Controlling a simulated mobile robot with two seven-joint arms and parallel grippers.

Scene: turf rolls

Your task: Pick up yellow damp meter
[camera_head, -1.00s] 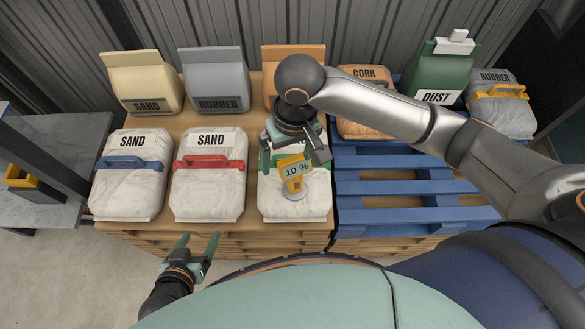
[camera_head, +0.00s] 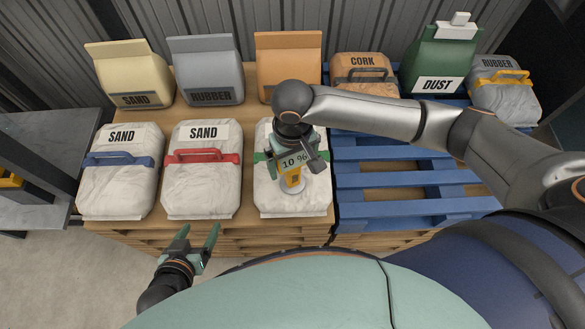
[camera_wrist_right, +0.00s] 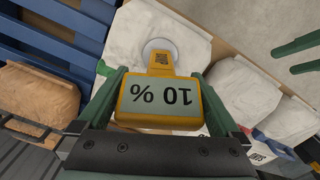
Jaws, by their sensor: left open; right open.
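The yellow damp meter (camera_head: 293,172) has a grey display reading 10 % and a round pale base. It stands on the white bag (camera_head: 270,207) at the right end of the front row. In the right wrist view the meter (camera_wrist_right: 160,103) sits between the two green fingers of my right gripper (camera_wrist_right: 165,85). The fingers are open, one on each side of the display, and I see a gap on the right side. My left gripper (camera_head: 199,240) is open and empty in front of the pallet, low and to the left.
Two white sand bags stand left of the meter's bag, with a blue handle (camera_head: 122,159) and a red handle (camera_head: 203,156). A blue pallet (camera_head: 400,189) lies to the right. Several bags, including a brown cork bag (camera_head: 364,68), stand in the back row.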

